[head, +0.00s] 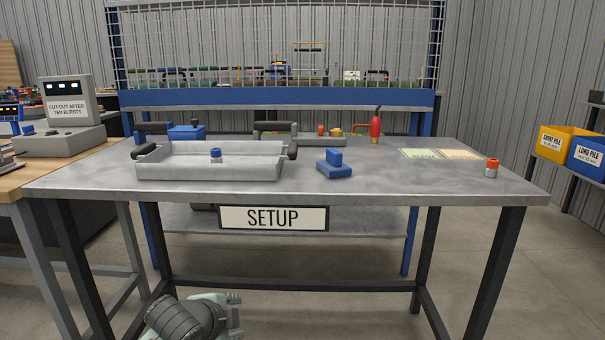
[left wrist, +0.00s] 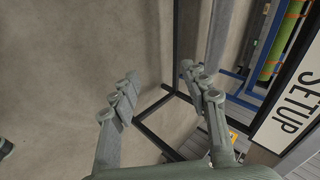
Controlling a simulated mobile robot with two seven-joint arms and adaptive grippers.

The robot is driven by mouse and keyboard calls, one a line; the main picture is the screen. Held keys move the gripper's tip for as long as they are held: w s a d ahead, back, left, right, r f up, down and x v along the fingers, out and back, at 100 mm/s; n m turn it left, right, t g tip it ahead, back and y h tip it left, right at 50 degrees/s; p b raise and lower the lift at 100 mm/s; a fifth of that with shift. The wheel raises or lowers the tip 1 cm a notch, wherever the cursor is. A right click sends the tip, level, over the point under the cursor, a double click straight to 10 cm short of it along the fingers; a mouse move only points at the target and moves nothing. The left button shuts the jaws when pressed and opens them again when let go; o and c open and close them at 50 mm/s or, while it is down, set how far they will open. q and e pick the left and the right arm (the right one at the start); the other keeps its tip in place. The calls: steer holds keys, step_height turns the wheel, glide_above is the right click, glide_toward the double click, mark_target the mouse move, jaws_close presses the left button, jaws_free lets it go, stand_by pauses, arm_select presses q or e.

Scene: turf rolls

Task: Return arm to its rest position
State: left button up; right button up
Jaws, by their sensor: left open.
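My left arm shows at the bottom of the head view, below the table top and in front of the table. My left gripper (head: 234,314) is at its right end, low over the floor. In the left wrist view my left gripper (left wrist: 158,98) is open, with nothing between its fingers. The SETUP sign (left wrist: 290,105) stands to its right there, apart from the fingers. My right arm and gripper are in neither view.
The metal table (head: 400,185) carries a grey tray (head: 210,172) with a small blue-topped jar (head: 216,155), a blue block (head: 334,165), a red bottle (head: 376,128) and a red-topped jar (head: 491,168). Table legs (head: 420,250) stand near my arm. Bare floor (head: 340,315) lies right of it.

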arm_select(q)
steer(key=s+a+f+n+g+y, duration=0.1)
steer(key=s+a+f+n+g, duration=0.1)
steer(key=s+a+f+n, duration=0.2)
steer(key=s+a+f+n+g+p, duration=0.1)
steer(key=s+a+f+n, duration=0.3)
steer(key=s+f, duration=0.6)
steer(key=s+a+f+n+g+y+p, duration=0.1)
steer(key=s+a+f+n, duration=0.3)
steer(key=s, duration=0.8)
step_height(320, 180, down, 4)
steer(key=n+g, duration=0.1)
steer(key=n, duration=0.1)
steer(key=shift+a+r+n+g+y, duration=0.25)
steer(key=shift+a+n+g+y, duration=0.05)
steer(key=shift+n, duration=0.1)
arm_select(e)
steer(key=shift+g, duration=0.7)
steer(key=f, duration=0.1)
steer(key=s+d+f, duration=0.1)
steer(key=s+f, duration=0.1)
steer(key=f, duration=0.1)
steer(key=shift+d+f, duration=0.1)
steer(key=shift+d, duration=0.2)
